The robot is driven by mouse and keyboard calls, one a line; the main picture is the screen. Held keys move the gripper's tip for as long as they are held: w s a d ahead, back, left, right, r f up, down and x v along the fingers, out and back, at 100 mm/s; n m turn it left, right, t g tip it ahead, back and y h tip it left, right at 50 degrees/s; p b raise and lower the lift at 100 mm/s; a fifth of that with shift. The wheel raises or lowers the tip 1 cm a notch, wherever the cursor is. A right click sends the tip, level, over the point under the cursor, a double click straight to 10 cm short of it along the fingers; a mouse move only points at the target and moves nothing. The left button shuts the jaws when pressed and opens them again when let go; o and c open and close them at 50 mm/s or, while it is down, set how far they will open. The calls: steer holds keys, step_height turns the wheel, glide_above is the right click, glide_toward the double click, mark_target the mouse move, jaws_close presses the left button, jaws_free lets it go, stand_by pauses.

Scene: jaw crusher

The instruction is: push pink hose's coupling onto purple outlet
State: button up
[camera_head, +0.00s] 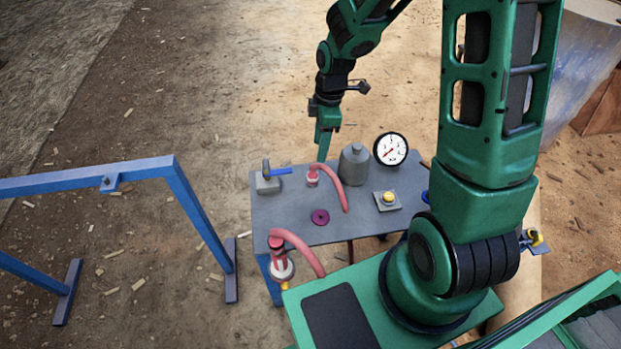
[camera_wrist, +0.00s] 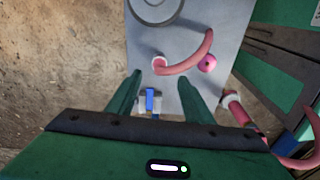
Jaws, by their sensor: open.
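A pink hose (camera_head: 333,184) arches over the grey table top from a pink coupling with a pale collar (camera_head: 312,177). In the wrist view the hose (camera_wrist: 190,62) curves right from its coupling (camera_wrist: 160,65). The purple outlet (camera_head: 320,217), a round ring with a dark centre, lies nearer the front; it looks pinkish in the wrist view (camera_wrist: 207,63). My gripper (camera_head: 323,155) points down above the table's back edge. In the wrist view its fingers (camera_wrist: 160,77) are open and empty, with the coupling just beyond the tips. Actual contact with the coupling cannot be told.
A valve with a blue handle (camera_head: 280,171) stands left of the coupling. A grey vessel (camera_head: 354,164), a gauge (camera_head: 391,149) and a yellow button (camera_head: 388,198) stand to the right. Another pink hose (camera_head: 306,252) is at the front left. A blue frame (camera_head: 190,210) stands left.

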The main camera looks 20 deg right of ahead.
mark_target(313, 171)
steer(key=shift+w+a+f+n, duration=0.3)
steer(key=shift+a+f+n, duration=0.2)
steer(key=shift+a+f, duration=0.15)
steer(key=shift+a+f, duration=0.2)
steer(key=shift+f, duration=1.15)
steer(key=shift+a+f, duration=0.15)
steer(key=shift+f, duration=1.2)
steer(key=shift+f, duration=0.1)
step_height(313, 171, down, 4)
steer(key=shift+d, duration=0.15)
steer(key=shift+f, duration=0.55)
